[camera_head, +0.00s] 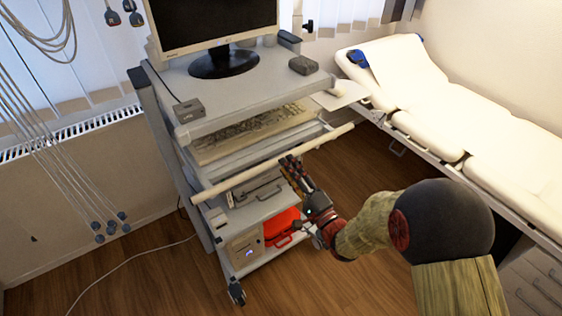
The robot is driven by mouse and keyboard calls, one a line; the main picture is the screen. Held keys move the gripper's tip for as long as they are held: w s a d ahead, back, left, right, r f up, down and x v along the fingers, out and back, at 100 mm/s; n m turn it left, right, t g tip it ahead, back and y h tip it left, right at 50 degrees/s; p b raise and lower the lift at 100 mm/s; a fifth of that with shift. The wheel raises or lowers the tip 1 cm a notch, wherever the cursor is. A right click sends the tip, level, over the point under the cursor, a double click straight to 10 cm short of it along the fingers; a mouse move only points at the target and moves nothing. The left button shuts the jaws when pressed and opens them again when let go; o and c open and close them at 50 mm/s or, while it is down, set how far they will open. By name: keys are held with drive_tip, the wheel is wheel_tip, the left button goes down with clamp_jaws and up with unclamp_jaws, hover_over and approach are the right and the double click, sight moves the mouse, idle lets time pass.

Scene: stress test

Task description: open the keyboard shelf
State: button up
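The keyboard shelf (272,163) is the sliding tier of a grey wheeled cart, with a pale bar along its front edge. A patterned board or keyboard (250,131) lies on the tier above the bar; whether it is on the same shelf is hard to tell. My gripper (290,166) is at the front bar, right of its middle, with its fingers close to or touching the bar. The fingers are small and dark, so I cannot tell whether they are open or shut. My arm comes in from the lower right.
A monitor (215,22) stands on the cart's top. A cream treatment couch (450,110) stands on the right, and cables (75,170) hang on the left. Wooden floor is clear before the cart.

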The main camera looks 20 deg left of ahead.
drive_tip(key=shift+b+x, duration=0.45)
drive_tip(key=shift+x, duration=1.6)
clamp_jaws()
